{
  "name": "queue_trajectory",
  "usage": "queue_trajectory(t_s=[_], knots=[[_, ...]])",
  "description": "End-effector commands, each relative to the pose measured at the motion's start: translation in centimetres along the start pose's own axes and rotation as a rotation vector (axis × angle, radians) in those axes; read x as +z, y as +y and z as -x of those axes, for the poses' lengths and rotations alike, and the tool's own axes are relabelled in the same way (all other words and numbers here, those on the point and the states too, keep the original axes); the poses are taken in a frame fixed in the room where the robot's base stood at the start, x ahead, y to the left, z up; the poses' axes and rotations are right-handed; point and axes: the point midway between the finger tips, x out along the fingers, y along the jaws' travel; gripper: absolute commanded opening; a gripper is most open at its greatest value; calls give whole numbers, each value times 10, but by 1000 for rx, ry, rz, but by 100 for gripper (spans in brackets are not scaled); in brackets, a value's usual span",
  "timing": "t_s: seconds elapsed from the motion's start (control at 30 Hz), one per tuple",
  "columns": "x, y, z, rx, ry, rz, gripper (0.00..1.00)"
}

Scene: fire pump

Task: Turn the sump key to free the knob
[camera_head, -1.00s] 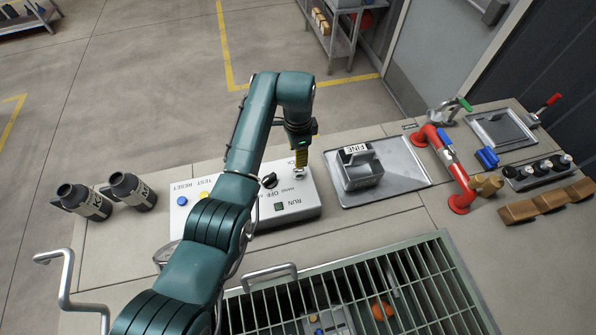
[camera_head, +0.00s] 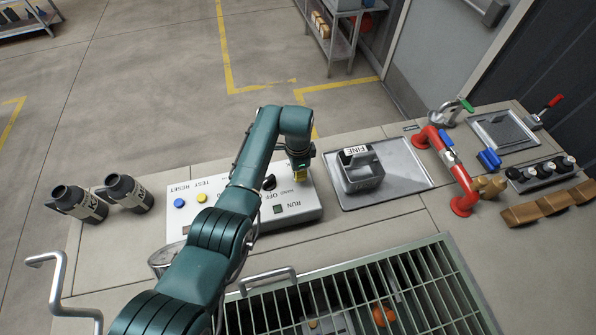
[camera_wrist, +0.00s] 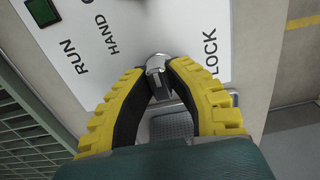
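The control panel (camera_head: 230,205) is a pale box with printed labels, and it also shows in the wrist view (camera_wrist: 185,25). Its black selector knob (camera_head: 268,183) sits left of my gripper (camera_head: 300,172), near the OFF and HAND labels. Part of a dark control (camera_wrist: 42,10) shows at the top left of the wrist view. The sump key (camera_wrist: 160,76) stands at a silver lock beside the word LOCK. My gripper (camera_wrist: 158,72) has its yellow, dark-padded fingers drawn together at the tips on either side of the key, apparently gripping it. In the head view the gripper hides the key.
A metal tray (camera_head: 405,190) with a grey FINE-labelled container (camera_head: 358,168) stands right of the panel. A red pipe handle (camera_head: 459,180) is farther right. A green grating (camera_head: 440,290) lies in front.

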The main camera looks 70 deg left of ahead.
Motion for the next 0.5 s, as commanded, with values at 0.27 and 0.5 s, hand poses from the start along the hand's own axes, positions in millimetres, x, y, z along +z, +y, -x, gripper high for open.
queue_trajectory(t_s=[0.27,0.5], knots=[[0,0,-1,1,0,0,0],[0,1,-1,2,-1,16,0]])
